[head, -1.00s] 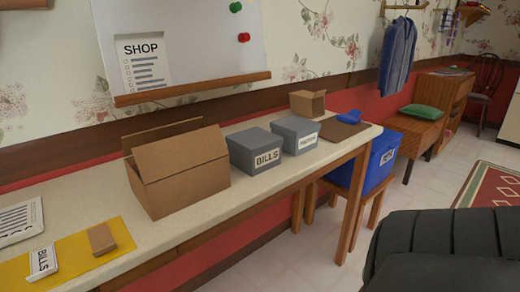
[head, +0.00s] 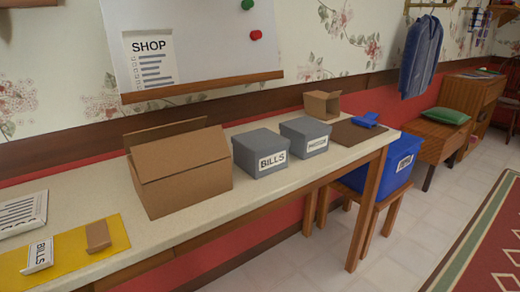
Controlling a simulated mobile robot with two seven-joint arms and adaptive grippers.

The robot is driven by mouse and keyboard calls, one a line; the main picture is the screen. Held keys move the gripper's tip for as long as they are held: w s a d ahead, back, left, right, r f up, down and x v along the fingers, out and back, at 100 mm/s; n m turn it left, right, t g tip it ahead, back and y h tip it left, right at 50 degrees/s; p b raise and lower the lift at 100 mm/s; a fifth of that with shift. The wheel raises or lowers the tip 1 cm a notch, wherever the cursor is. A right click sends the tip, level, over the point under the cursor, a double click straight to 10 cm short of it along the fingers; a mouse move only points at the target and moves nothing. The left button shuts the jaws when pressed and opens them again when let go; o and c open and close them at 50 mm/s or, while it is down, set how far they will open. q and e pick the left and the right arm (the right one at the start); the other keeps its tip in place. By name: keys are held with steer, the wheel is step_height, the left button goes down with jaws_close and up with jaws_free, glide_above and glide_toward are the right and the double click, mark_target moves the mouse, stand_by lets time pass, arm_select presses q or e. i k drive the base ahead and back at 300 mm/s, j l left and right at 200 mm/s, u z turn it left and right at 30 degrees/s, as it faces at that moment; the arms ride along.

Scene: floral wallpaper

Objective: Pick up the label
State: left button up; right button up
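A white label card reading BILLS (head: 38,256) leans tilted on a yellow mat (head: 72,250) at the lower left of the head view. A small brown block (head: 97,235) lies to its right on the same mat. Another BILLS label (head: 272,162) is on the front of a grey lidded box (head: 255,143). The grey box beside it (head: 300,128) bears a label (head: 317,145) that seems to read PHOTOS. Neither of my grippers is in view.
The long table (head: 215,210) also holds an open cardboard box (head: 185,178), a small open carton (head: 321,104), a brown board (head: 345,133) with a blue object (head: 365,120), and papers (head: 22,214). Floor in front is clear.

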mark_target(41, 255)
steer(key=u, duration=0.35)
steer(key=k+j+u, duration=0.1)
steer(key=u, duration=0.25)
steer(key=j+u, duration=0.15)
steer(key=u, duration=0.25)
steer(key=l+u, duration=0.4)
steer(key=k+l+u, duration=0.1)
steer(key=l+u, duration=0.3)
steer(key=l, duration=0.1)
